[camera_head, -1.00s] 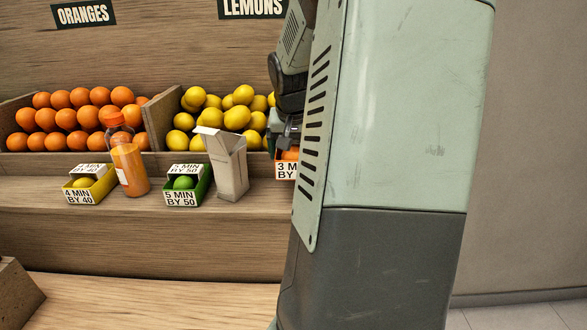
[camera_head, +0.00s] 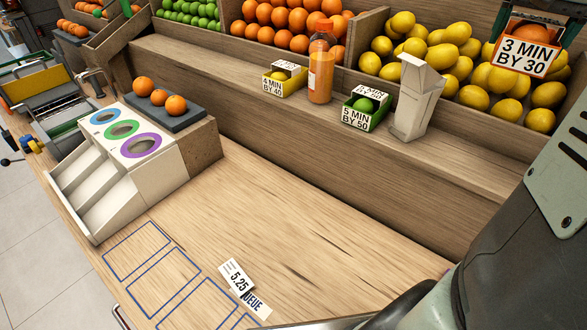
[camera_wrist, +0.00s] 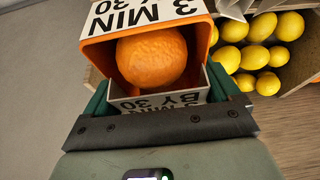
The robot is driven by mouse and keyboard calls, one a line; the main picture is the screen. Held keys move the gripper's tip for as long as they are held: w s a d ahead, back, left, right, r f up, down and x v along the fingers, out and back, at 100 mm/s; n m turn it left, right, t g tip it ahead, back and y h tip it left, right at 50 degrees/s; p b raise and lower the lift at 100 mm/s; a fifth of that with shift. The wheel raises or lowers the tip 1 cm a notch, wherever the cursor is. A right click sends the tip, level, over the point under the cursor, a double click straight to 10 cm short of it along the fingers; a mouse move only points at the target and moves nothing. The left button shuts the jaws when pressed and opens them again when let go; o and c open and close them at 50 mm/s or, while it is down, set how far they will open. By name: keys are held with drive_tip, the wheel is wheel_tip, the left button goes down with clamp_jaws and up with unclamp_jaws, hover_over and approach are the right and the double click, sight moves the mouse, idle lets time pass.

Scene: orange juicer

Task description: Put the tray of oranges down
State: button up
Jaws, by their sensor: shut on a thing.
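An orange box with a "3 MIN BY 30" label (camera_head: 527,55) holds an orange and is at the upper right of the head view, in front of the lemons. My gripper (camera_wrist: 167,95) is shut on this box, with a dark green finger on each side. The wrist view shows the orange (camera_wrist: 151,60) inside the box. The box appears raised clear of the shelf. A dark tray with three oranges (camera_head: 192,121) sits on the wooden block at the left of the head view.
A yellow box (camera_head: 284,82), an orange juice bottle (camera_head: 321,72), a green box (camera_head: 364,112) and a grey carton (camera_head: 415,105) stand on the shelf (camera_head: 470,150). The counter has blue outlined squares and a "5.25" card (camera_head: 236,277). Its middle is clear.

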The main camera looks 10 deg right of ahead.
drive_tip(key=w+a+n+y, duration=0.3)
drive_tip(key=w+a+n, duration=0.55)
drive_tip(key=a, duration=0.65)
drive_tip(key=w+a+n+y, duration=0.2)
drive_tip(key=w+a+n, duration=0.4)
drive_tip(key=w+a, duration=0.65)
drive_tip(key=s+a+n+g+y, duration=0.15)
drive_tip(key=a+n, duration=0.45)
drive_tip(key=a, duration=1.1)
drive_tip(key=s+a+n+g+y, duration=0.1)
drive_tip(key=s+a+n+g, duration=0.35)
drive_tip(key=a, duration=1.25)
drive_tip(key=f+t, duration=0.1)
drive_tip(key=f, duration=1.4)
drive_tip(key=w+f+n, duration=0.1)
drive_tip(key=f, duration=1.5)
drive_tip(key=w+f+t, duration=0.1)
drive_tip(key=f, duration=1.4)
drive_tip(key=shift+f+n+t, duration=0.3)
drive_tip(key=shift+f, duration=0.15)
drive_tip(key=o, duration=0.9)
drive_tip(key=shift+d, duration=0.1)
